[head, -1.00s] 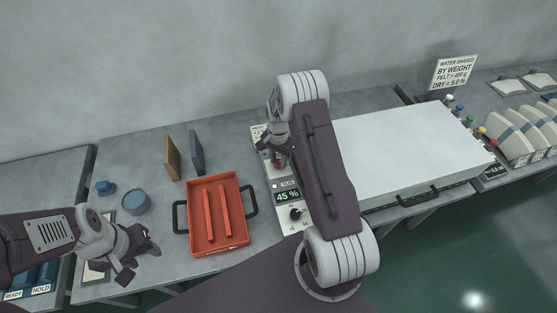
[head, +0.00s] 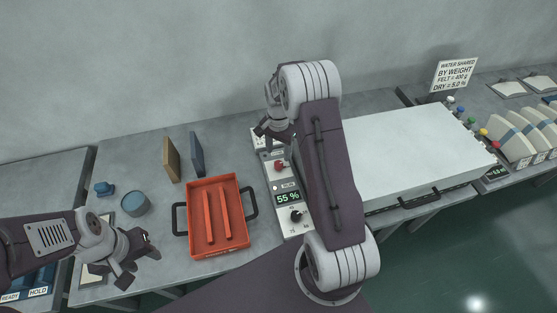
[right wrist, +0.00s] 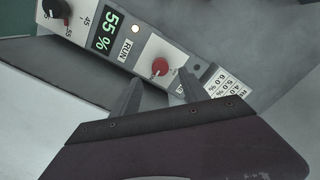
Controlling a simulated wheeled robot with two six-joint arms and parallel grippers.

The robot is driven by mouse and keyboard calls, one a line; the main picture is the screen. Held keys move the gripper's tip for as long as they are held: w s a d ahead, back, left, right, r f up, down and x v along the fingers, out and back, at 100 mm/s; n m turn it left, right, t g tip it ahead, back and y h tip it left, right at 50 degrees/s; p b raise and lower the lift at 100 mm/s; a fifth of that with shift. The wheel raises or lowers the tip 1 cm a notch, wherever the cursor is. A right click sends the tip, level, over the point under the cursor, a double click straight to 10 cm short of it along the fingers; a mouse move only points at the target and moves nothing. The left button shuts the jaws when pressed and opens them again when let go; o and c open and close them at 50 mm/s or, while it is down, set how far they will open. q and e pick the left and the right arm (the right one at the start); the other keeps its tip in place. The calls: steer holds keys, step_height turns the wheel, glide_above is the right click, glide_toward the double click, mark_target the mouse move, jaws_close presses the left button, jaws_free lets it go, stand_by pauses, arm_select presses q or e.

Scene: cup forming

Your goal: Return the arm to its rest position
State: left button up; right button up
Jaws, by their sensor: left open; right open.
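My right arm reaches up over the control panel (head: 283,201), and its open gripper (head: 268,128) hangs above the panel's top end. In the right wrist view the two fingers (right wrist: 158,95) are apart and empty, near the red knob (right wrist: 160,67). The red knob also shows in the head view (head: 280,166), just below the gripper and apart from it. The display (head: 288,197) reads 55 %. A black dial (head: 296,216) sits below it. My left gripper (head: 142,256) is open and empty over the bench's front left.
An orange tray (head: 205,241) with two ribs lies on the bench between the arms. A blue round container (head: 134,204) and two upright boards (head: 171,160) stand left of it. A large white-lidded unit (head: 410,150) fills the right, with a sign (head: 455,76) behind.

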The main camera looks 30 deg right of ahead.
steer(key=shift+r, duration=1.05)
